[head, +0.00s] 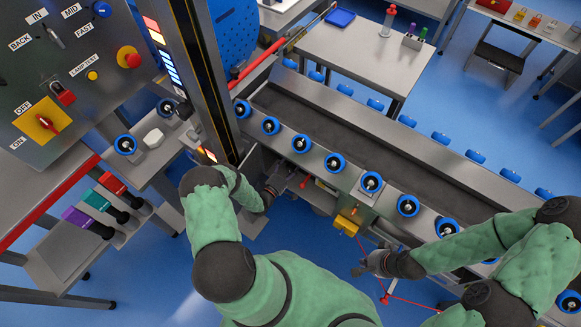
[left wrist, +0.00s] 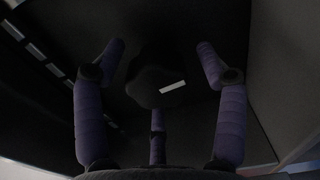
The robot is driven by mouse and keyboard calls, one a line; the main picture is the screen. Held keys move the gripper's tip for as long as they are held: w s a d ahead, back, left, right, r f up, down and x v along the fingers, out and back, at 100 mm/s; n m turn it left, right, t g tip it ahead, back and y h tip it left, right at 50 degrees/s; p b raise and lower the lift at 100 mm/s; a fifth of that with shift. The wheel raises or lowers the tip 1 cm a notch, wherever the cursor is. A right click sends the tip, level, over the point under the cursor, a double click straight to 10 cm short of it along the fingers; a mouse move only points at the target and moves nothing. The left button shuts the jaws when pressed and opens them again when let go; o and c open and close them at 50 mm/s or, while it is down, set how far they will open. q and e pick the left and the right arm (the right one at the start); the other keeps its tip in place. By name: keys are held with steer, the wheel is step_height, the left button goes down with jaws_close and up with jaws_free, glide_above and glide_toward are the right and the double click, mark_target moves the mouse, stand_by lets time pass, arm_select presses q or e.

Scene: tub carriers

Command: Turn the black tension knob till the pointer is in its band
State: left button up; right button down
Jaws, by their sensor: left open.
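The black tension knob (left wrist: 148,86) shows in the left wrist view as a dark lobed shape with a short white pointer mark (left wrist: 173,87) on its right part. My left gripper (left wrist: 160,62) is open, its purple fingers spread on the left, right and below the knob. I see no clear contact, and the picture is very dark. I cannot make out the band. In the head view my left gripper (head: 284,178) reaches under the near side of the conveyor, and the knob is hidden there. My right gripper (head: 370,264) hangs in front of the conveyor, apart from it; its fingers are too small to judge.
The conveyor (head: 350,127) with blue-rimmed rollers runs across the view. A dark post (head: 203,75) stands left of my left gripper. A yellow box (head: 348,221) with a red cord sits below the conveyor's near edge. A control panel (head: 75,75) stands at the left.

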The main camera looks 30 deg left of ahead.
mark_target(288, 169)
arm_select(q)
steer(key=s, duration=0.7)
steer(key=shift+s+a, duration=0.2)
steer(key=shift+a, duration=0.15)
steer(key=shift+s+d+f, duration=0.1)
